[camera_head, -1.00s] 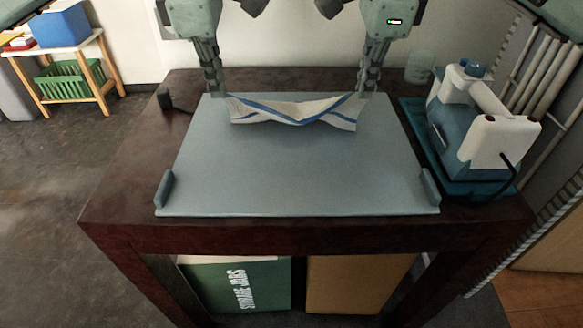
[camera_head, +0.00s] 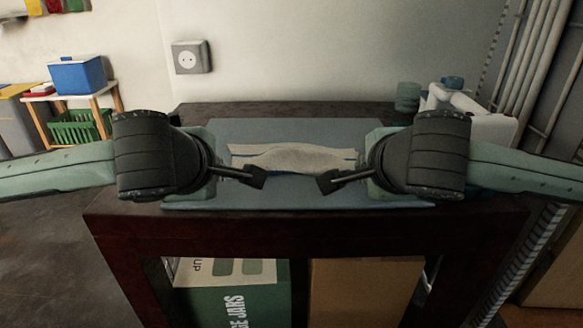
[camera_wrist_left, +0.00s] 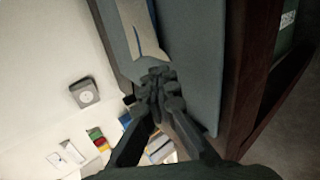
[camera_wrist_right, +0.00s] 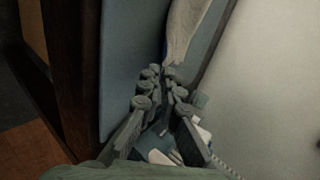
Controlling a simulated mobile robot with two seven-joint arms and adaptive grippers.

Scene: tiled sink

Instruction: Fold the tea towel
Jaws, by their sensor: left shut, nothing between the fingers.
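The tea towel (camera_head: 290,158), pale with blue stripes, lies as a narrow folded strip across the grey-blue board (camera_head: 290,195).
The board lies on a dark wooden table (camera_head: 290,232). A white and blue appliance (camera_head: 480,125) stands at the back right, partly hidden by my right arm. A wall with a socket (camera_head: 191,57) is behind. Boxes (camera_head: 365,285) stand under the table.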

